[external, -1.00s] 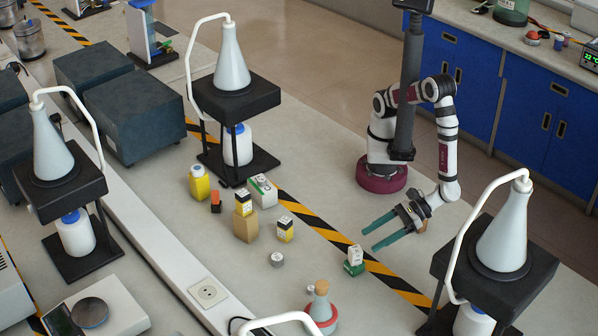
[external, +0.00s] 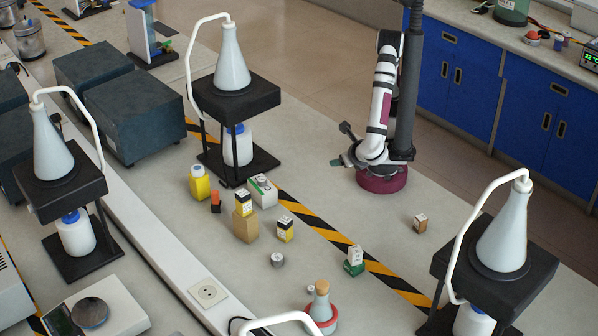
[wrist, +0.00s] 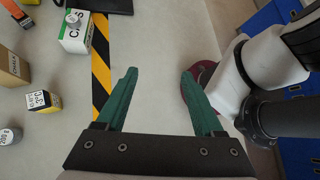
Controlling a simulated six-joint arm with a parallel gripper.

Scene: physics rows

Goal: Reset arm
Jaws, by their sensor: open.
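My gripper (wrist: 158,100) is open in the wrist view, with its two green fingers apart and only bare bench surface between them. In the external view my gripper (external: 340,161) is drawn back close beside my maroon base, partly hidden behind my own arm. Nothing is held. A small brown box with a white top (external: 420,223) stands alone on the bench, right of the striped tape and well away from my gripper.
A white-and-green box (wrist: 76,32) lies left of the striped tape (wrist: 101,70). A yellow-and-black box (external: 286,229), a yellow bottle (external: 199,183) and a white-and-green block (external: 354,261) stand on the bench. Flask stands (external: 236,92) flank the area.

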